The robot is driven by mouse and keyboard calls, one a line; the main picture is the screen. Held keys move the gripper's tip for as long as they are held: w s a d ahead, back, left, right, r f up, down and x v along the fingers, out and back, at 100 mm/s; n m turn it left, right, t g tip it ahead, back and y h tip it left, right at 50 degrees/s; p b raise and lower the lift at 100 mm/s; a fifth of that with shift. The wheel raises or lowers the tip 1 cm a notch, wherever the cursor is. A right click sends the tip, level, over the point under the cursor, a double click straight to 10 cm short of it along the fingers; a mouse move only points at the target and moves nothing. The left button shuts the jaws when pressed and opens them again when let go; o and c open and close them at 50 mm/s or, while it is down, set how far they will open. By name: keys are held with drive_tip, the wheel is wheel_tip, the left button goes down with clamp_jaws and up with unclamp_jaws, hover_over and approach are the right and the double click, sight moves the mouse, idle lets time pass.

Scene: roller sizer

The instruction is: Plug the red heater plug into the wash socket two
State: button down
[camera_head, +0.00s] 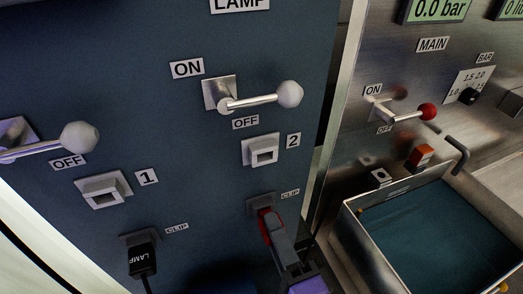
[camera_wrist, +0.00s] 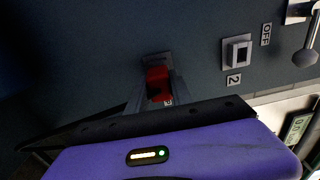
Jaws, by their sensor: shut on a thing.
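The red heater plug (camera_head: 265,222) is at the grey clip (camera_head: 261,201) below the socket marked 2. It also shows in the wrist view (camera_wrist: 156,76), up against that clip (camera_wrist: 154,59). My gripper (camera_head: 278,238) is shut on the plug from below right, with a grey finger on its side; the fingers also show in the wrist view (camera_wrist: 156,94). The far end of the plug is hidden by the clip, so I cannot tell how deep it sits. Socket 2 (camera_head: 262,150) is empty, straight above the clip; in the wrist view it (camera_wrist: 237,52) is to the right.
Socket 1 (camera_head: 103,188) is empty at the left. A black LAMP plug (camera_head: 142,258) sits in the clip under it. A lever with a pale knob (camera_head: 289,94) sticks out above socket 2. A metal basin (camera_head: 365,238) and red-knobbed lever (camera_head: 427,111) are at the right.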

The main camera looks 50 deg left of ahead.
drive_tip(key=shift+b+v, duration=0.5)
drive_tip(key=shift+v, duration=1.85)
